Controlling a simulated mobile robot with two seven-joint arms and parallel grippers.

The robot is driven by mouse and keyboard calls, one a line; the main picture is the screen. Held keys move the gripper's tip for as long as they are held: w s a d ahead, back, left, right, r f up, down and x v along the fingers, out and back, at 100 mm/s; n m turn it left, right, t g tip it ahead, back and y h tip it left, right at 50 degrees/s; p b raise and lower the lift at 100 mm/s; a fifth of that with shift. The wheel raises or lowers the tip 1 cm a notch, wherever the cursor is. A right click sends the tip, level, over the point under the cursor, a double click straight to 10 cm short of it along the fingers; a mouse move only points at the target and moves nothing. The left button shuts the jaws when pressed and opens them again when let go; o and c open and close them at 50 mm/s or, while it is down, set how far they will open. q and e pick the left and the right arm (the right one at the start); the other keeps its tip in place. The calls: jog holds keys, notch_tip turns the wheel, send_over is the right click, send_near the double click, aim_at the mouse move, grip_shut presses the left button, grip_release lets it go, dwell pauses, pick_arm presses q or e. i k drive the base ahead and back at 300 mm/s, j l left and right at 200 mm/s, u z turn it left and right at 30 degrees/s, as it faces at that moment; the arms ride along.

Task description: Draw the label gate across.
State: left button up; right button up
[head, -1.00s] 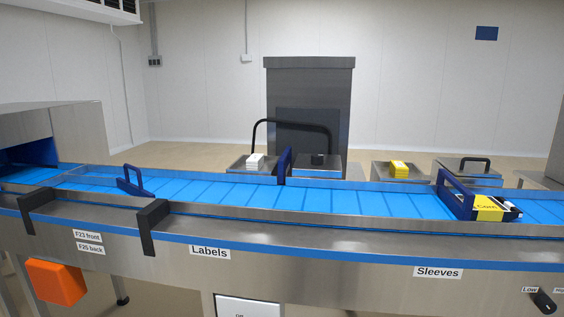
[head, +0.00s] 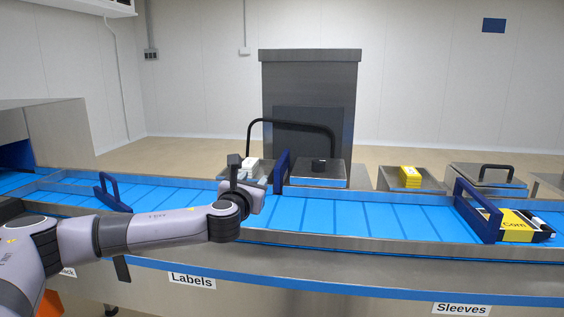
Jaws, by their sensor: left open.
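The label gate, a dark blue upright plate (head: 281,172), stands at the far rail of the blue conveyor (head: 330,216), above the Labels sign (head: 192,280). It appears to stand at the belt's far side. My left gripper (head: 244,170) is open, over the far part of the belt, just left of the gate in the picture. I see no contact between them. The gripper partly covers a white label stack (head: 249,161) behind it. My right gripper is not in view.
Another blue gate (head: 477,210) stands by a tray with a yellow Corn sleeve (head: 515,223) at the right. A third blue gate (head: 112,193) is at the left. A black curved handle (head: 290,121) rises behind the label gate. The middle belt is clear.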

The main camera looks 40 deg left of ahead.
aim_at(283, 169)
jog(key=i+j, duration=0.75)
jog(key=i, duration=0.15)
